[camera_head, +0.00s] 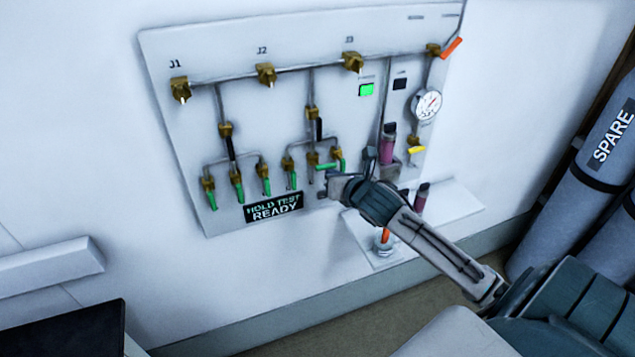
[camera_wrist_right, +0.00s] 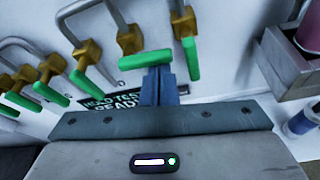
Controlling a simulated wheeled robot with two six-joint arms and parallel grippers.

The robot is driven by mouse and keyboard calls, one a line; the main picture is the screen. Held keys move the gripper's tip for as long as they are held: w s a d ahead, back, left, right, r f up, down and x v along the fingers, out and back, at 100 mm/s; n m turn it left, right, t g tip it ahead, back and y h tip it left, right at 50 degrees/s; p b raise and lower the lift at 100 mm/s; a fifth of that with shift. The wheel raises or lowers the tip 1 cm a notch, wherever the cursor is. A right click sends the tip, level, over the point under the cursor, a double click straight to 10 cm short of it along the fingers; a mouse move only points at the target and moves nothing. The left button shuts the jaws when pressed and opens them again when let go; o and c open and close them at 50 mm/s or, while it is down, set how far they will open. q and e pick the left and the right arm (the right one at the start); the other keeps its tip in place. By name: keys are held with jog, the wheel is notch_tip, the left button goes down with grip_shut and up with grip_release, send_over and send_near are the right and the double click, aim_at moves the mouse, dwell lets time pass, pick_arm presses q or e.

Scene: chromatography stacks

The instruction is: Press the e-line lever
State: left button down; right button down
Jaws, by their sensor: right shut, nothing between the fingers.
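Several green levers hang from brass valves on the grey wall panel (camera_head: 330,85); I cannot read a label naming the e-line one. One green lever (camera_head: 325,166) lies sideways, and in the right wrist view it (camera_wrist_right: 145,60) crosses just above my fingertips. The lever to its right (camera_wrist_right: 191,58) points down, as do the levers to the left. My right gripper (camera_head: 328,181) is shut and empty, its fingertips (camera_wrist_right: 158,74) right at the lower edge of the sideways lever. I cannot tell if they touch. My left gripper is not in view.
A sign (camera_head: 273,207) reading HOLD TEST READY is beside the gripper. A pressure gauge (camera_head: 426,104), an orange handle (camera_head: 452,48) and a lit green indicator (camera_head: 366,90) are on the panel. A shelf (camera_head: 455,203) juts out below. A SPARE cylinder (camera_head: 590,175) stands right.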

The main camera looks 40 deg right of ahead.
jog(key=shift+r, duration=0.1)
dwell(0.7)
jog(key=b+v, duration=0.1)
jog(key=v, duration=1)
jog(key=shift+w, duration=0.1)
dwell(0.5)
